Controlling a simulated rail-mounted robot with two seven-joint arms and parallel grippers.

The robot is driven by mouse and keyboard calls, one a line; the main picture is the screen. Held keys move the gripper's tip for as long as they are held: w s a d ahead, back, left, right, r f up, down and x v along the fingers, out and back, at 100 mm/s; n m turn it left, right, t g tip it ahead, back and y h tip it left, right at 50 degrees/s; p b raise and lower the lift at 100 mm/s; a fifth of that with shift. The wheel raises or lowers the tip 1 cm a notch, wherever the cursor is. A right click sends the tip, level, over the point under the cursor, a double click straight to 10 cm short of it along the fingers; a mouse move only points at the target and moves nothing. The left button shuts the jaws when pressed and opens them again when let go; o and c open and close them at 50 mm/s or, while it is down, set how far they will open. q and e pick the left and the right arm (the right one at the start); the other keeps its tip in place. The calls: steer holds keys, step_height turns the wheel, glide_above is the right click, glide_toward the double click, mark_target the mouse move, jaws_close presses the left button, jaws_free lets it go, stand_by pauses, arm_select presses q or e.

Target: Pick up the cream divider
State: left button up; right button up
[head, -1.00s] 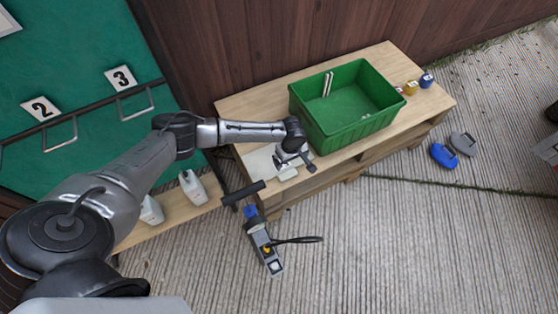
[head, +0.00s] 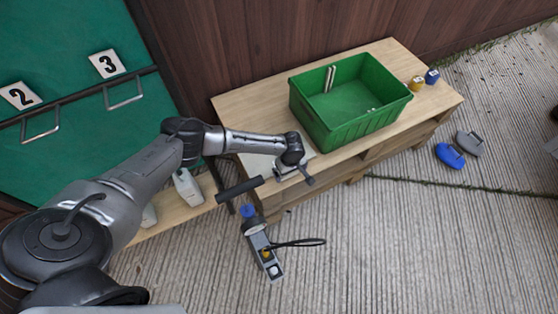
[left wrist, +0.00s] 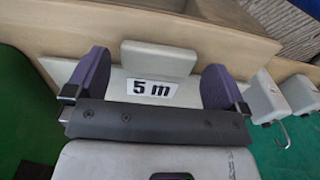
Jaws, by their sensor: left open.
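In the left wrist view a cream block (left wrist: 158,57) stands between and beyond my two purple fingers, behind a white "5 m" label (left wrist: 152,88) on a pale surface. It looks like the cream divider, but I cannot be sure. My left gripper (left wrist: 153,78) is open, with a gap around the block and nothing seen gripped. In the head view my left gripper (head: 294,176) is over the front left of the wooden bench, beside a white plate (head: 256,164); it hides what lies under it. My right gripper is not in view.
A green crate (head: 345,142) with pale upright strips (head: 329,78) stands on the bench (head: 240,108). A grey tool (head: 266,255) is in front.

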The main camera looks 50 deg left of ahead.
arm_select(q)
step_height(320, 180, down, 2)
steer(key=shift+b, duration=0.4)
steer(key=c, duration=0.8)
